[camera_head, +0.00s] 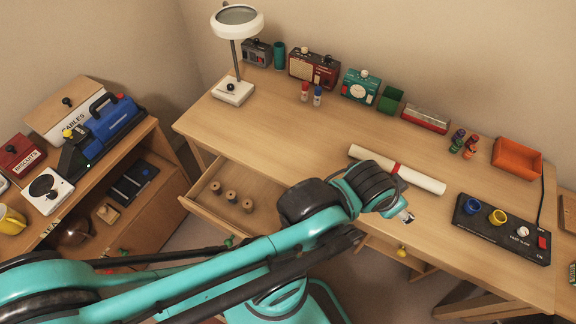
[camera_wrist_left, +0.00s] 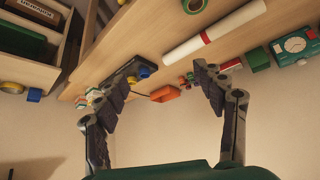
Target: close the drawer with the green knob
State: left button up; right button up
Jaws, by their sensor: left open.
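In the head view a drawer (camera_head: 211,209) under the left part of the desk is pulled open, with its inside showing. Its green knob (camera_head: 228,242) shows on the front, just above my left arm. Several wooden spools (camera_head: 231,196) stand inside the drawer. My left arm crosses the picture and hides the drawer's right part. Its end reaches the desk's front edge, well right of the green knob. The left gripper's fingers are hard to make out there. In the left wrist view my left gripper (camera_wrist_left: 162,72) is open and empty. My right gripper is not in view.
A yellow knob (camera_head: 402,252) shows below the desk's right part. A paper roll (camera_head: 397,170) lies near my left arm's end. A lamp (camera_head: 234,91) stands at back left. A low cabinet (camera_head: 150,130) is on the left.

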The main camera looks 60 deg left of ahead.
aim_at(265, 193)
jog(key=u, duration=0.45)
jog(key=l+u, duration=0.1)
jog(key=u, duration=1.2)
jog(key=k+u, duration=0.1)
jog(key=u, duration=1.2)
jog(key=i+l+u, duration=0.15)
jog(key=u, duration=0.8)
